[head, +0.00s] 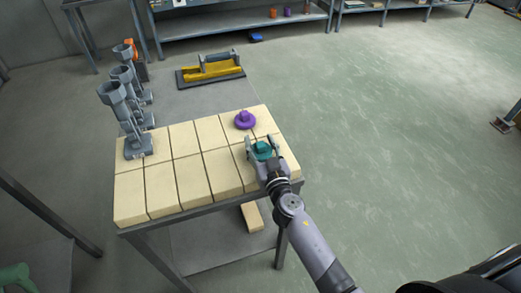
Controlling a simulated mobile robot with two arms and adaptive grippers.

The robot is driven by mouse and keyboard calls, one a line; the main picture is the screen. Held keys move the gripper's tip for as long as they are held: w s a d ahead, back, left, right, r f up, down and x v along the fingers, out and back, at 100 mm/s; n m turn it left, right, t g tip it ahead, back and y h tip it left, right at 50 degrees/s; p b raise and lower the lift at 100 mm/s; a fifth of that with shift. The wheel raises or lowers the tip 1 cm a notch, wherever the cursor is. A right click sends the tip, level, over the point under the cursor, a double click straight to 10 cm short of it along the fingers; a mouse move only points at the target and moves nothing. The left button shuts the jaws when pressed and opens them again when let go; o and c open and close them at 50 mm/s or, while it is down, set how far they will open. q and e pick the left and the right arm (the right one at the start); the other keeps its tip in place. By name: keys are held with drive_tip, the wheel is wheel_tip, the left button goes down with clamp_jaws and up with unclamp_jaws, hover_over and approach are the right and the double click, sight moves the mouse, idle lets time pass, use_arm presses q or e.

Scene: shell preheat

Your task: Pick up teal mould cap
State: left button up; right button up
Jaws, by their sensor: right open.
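The teal mould cap (263,149) lies on the pale blocks near the right end of the table. My right gripper (262,146) is open, with its fingers on either side of the cap. Whether the fingers touch it I cannot tell. The gripper and wrist hide part of the cap. My left gripper is not in the head view.
A purple cap (244,120) sits just behind the teal one. Several grey stands (137,144) line the table's left side. A yellow tray with a handle (212,68) lies at the back. Pale blocks (185,172) cover the front.

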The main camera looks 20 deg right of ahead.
drive_tip(key=shift+c, duration=0.6)
clamp_jaws()
drive_tip(key=shift+r, duration=0.1)
